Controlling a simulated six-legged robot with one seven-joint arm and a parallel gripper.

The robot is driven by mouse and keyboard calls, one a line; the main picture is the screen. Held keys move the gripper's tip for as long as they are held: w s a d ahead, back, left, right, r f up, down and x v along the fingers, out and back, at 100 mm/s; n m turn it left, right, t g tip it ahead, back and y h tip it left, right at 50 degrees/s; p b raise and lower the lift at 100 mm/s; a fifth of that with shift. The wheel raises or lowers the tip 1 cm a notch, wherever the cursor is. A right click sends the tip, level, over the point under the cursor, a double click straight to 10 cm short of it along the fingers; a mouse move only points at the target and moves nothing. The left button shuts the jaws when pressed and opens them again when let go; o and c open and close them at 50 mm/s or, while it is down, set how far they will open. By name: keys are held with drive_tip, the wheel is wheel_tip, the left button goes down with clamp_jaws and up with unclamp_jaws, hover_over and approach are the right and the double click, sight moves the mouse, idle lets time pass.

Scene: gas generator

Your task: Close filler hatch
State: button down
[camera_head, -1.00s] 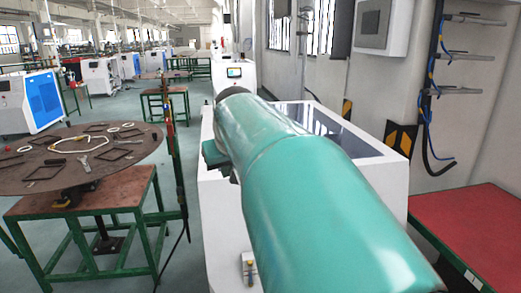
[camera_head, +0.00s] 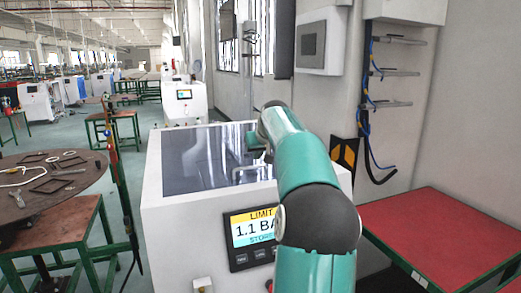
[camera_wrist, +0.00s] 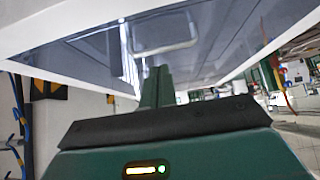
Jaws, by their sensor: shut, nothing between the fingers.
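The generator is a white cabinet (camera_head: 185,225) with a dark glossy panel (camera_head: 195,160) on top, which I take to be the filler hatch lid. The panel lies about flat in the body view; I cannot tell whether it is fully seated. In the wrist view the dark panel (camera_wrist: 210,45) fills the upper part, with a pale bar handle (camera_wrist: 163,50) on it. My gripper (camera_wrist: 155,72) is shut and empty, its fingers pointing at the handle; whether they touch it is unclear. In the body view my gripper (camera_head: 252,140) is over the panel's right part, partly hidden by my arm.
A display (camera_head: 254,228) on the cabinet front reads LIMIT and about 1.1 BAR, partly covered by my arm. A red-topped table (camera_head: 440,235) stands at right. A round table (camera_head: 45,190) with loose frames stands at left. A wall box (camera_head: 325,40) hangs behind.

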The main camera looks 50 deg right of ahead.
sight(254, 180)
drive_tip(key=f, duration=0.1)
drive_tip(key=w+f, duration=0.1)
drive_tip(key=f, duration=0.1)
drive_tip(key=w+d+f, duration=0.1)
drive_tip(key=f, duration=0.1)
drive_tip(key=shift+d+f, duration=0.1)
drive_tip(key=shift+f, duration=0.9)
drive_tip(key=shift+f+t+h, duration=0.3)
drive_tip(key=shift+f+t, duration=0.4)
drive_tip(key=shift+f, duration=0.1)
drive_tip(key=shift+s+f+t+h, duration=0.1)
drive_tip(key=shift+f+t+h, duration=0.2)
drive_tip(key=shift+f, duration=0.2)
drive_tip(key=shift+f, duration=0.1)
